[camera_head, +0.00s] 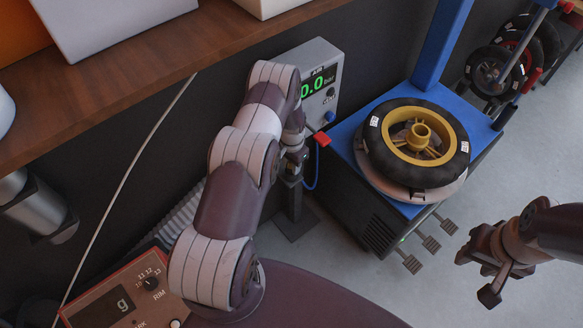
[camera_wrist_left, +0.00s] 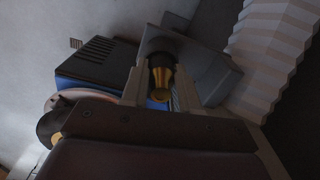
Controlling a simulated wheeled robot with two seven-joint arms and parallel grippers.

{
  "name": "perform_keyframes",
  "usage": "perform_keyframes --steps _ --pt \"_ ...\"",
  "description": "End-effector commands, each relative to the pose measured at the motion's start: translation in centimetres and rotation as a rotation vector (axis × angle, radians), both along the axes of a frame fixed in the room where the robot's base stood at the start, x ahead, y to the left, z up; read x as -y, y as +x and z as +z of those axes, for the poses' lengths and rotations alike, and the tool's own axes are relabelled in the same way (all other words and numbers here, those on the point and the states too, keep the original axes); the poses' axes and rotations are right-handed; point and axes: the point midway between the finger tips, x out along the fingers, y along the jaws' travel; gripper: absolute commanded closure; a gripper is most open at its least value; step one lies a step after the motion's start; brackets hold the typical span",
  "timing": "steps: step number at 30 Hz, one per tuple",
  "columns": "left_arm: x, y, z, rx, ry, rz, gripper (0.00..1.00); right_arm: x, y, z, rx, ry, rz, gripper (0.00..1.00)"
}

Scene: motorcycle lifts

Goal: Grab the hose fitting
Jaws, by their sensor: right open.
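The brass hose fitting (camera_wrist_left: 161,78) shows in the left wrist view below a dark round part. It lies between the two fingers of my left gripper (camera_wrist_left: 160,90). The fingers stand apart on either side of it, and I cannot tell whether they touch it. In the head view my left gripper (camera_head: 294,152) is in front of the grey gauge box, at the top of a dark post; the fitting is not clearly visible there. My right gripper (camera_head: 478,275) is open and empty at the lower right, above the floor.
The grey gauge box (camera_head: 321,82) reads 0.0 bar. A blue and black tyre machine (camera_head: 345,137) with a tyre (camera_head: 374,149) stands to the right of my left gripper. A wooden shelf (camera_head: 100,85) is at upper left, and a red control panel (camera_head: 122,302) at lower left.

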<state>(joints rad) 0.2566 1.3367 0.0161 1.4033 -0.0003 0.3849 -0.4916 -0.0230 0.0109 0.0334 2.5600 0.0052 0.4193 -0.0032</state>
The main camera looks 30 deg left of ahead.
Motion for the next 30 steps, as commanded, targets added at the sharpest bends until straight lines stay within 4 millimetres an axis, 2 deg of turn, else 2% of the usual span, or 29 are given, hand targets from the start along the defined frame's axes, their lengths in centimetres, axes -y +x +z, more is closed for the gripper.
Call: perform_keyframes --steps 1,2,3,11,14,17,27,30 --pt "0.0 0.0 0.0 0.0 0.0 0.0 0.88 0.0 0.0 0.0 0.0 0.0 0.0 0.57" --pt "0.0 0.0 0.0 0.0 0.0 0.0 0.97 0.0 0.0 0.0 0.0 0.0 0.0 0.57" --pt "0.0 0.0 0.0 0.0 0.0 0.0 1.0 0.0 0.0 0.0 0.0 0.0 0.0 0.57" --pt "0.0 0.0 0.1 0.0 0.0 0.0 1.0 0.0 0.0 -0.1 0.0 0.0 0.0 0.57" --pt "0.0 0.1 0.7 0.002 0.001 0.0 1.0 0.0 0.0 -0.5 0.0 0.0 0.0 0.57" --pt "0.0 0.1 2.0 0.003 0.001 0.0 1.0 0.0 0.0 -1.1 0.0 0.0 0.0 0.57" --pt "0.0 0.1 8.3 0.003 0.0 0.0 1.0 0.0 0.0 -3.5 0.0 0.0 0.0 0.57" --pt "0.0 0.1 9.4 0.002 0.001 0.0 1.0 0.0 0.0 -3.7 0.0 0.0 0.0 0.57"
